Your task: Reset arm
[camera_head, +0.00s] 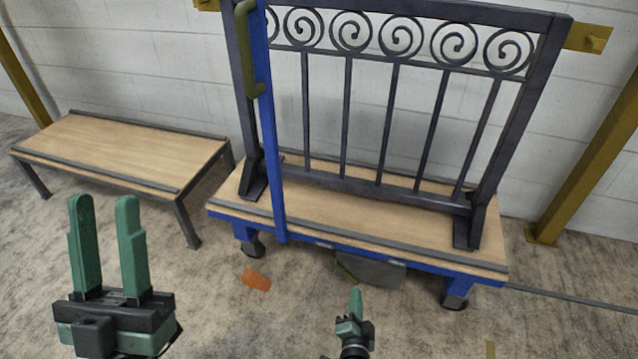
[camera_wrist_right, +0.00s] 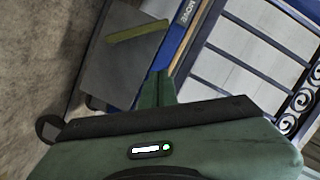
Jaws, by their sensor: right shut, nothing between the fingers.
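My left gripper (camera_head: 107,235) is at the lower left of the head view, with its two green fingers pointing up and a clear gap between them. Nothing is between them. My right gripper (camera_head: 355,302) is at the bottom centre, in front of the wheeled cart, with its fingers together and empty. It also shows in the right wrist view (camera_wrist_right: 158,85), where the closed green fingers stand before the cart's blue frame. Both grippers are apart from the gate and the cart.
A dark scroll gate (camera_head: 395,110) stands on a blue wheeled cart (camera_head: 340,207) with a wooden top. A low wooden bench (camera_head: 120,150) is at the left. An orange piece (camera_head: 256,280) lies on the floor. A yellow post (camera_head: 590,160) stands at the right.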

